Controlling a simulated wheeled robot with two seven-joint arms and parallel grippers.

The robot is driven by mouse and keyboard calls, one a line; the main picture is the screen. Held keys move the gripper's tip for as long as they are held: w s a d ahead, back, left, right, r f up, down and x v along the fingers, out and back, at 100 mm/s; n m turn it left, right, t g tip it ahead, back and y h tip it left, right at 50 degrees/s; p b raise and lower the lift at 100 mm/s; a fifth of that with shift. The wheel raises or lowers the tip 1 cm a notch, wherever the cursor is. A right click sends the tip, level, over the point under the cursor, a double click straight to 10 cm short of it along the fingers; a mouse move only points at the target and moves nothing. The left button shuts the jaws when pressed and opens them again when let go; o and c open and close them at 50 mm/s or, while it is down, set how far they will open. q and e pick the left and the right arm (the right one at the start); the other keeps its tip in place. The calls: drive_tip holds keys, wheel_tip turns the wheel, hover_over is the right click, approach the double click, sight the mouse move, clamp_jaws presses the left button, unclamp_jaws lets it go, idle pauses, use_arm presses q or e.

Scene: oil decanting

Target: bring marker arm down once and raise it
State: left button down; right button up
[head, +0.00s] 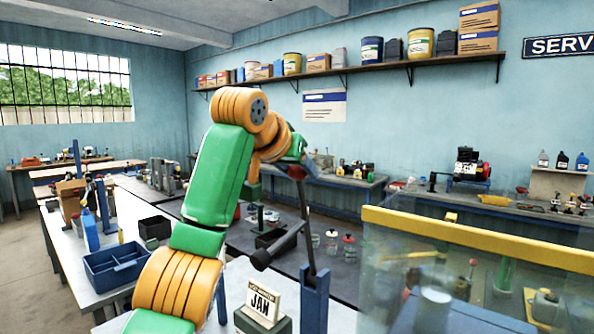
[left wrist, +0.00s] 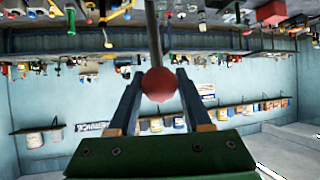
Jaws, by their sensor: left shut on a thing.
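My left gripper (head: 291,162) is at the top of a thin dark lever (head: 307,232), which I take to be the marker arm. It is shut on the lever's red ball knob (head: 298,173). In the left wrist view the red knob (left wrist: 159,86) sits between the two fingers, with the rod running away from it. The lever stands steep, its top tilted slightly left, its foot at a blue post (head: 315,298). A dark cylinder head (head: 262,259) sticks out left from the lever, above a small block with a JAN card (head: 264,302). My right gripper is not in view.
A clear-walled case with a yellow top rail (head: 480,238) fills the right front. A blue open bin (head: 115,266) and a black box (head: 155,228) stand at the left. Small jars (head: 349,248) stand right of the lever. The wall shelf is far behind.

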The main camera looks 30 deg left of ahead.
use_arm(q)
drive_tip(key=shift+c, duration=2.3)
unclamp_jaws()
drive_tip(key=shift+w+f, duration=0.1)
drive_tip(key=shift+f, duration=0.05)
drive_tip(key=shift+o, duration=0.5)
drive_tip(key=shift+w+d, duration=0.15)
drive_tip(key=shift+w, duration=0.15)
drive_tip(key=b+v, duration=0.1)
drive_tip(key=v, duration=0.6)
drive_tip(key=shift+b, duration=0.4)
